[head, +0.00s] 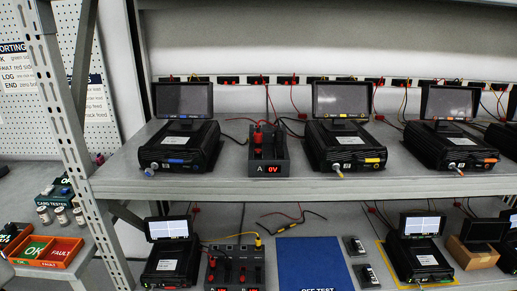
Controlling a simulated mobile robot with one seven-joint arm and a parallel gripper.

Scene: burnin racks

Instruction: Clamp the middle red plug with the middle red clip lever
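A black unit marked A (268,158) with a red 0V readout stands on the upper shelf between two black devices. Red parts (258,136) stand on its top, with a red wire and black wires near them. My gripper is not in view.
Black devices with screens stand on the upper shelf (230,187) and on the lower one. A blue mat (312,264) lies on the lower shelf. A grey rack post (62,90) rises at the left. Orange bins (62,251) marked OK and FAULT sit at lower left.

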